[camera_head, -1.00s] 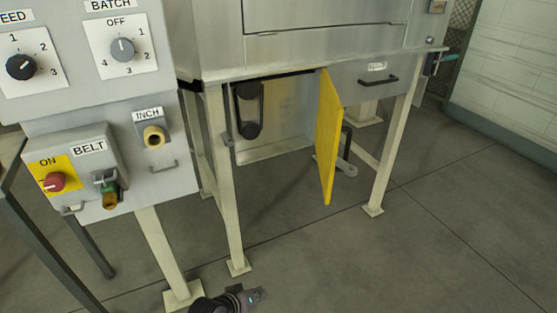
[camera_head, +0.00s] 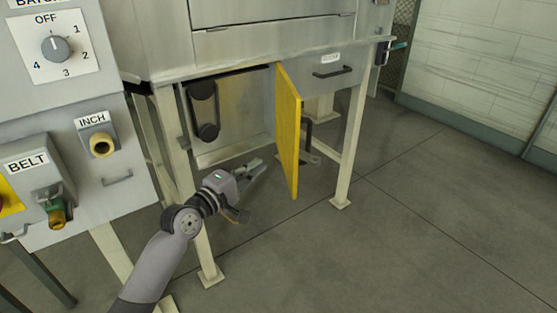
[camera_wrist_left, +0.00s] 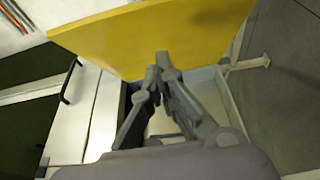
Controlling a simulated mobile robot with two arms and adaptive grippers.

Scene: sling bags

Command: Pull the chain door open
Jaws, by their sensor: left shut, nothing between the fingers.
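The yellow chain door (camera_head: 289,130) stands swung out from the machine, seen almost edge-on in the head view. The compartment behind it shows the dark chain drive (camera_head: 203,110). My left gripper (camera_head: 258,166) is in front of the opening, to the left of the door. Its fingers look close together with nothing between them. In the left wrist view the door (camera_wrist_left: 155,38) spans the top, and the fingertips (camera_wrist_left: 159,72) overlap its lower edge in the picture. I cannot tell whether they touch it. My right gripper is not in view.
A control box with a BELT label (camera_head: 40,185) and an INCH button (camera_head: 102,144) stands at the left. A drawer (camera_head: 333,72) with a dark handle is right of the door. Machine legs (camera_head: 345,150) flank the opening. The floor at right is clear.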

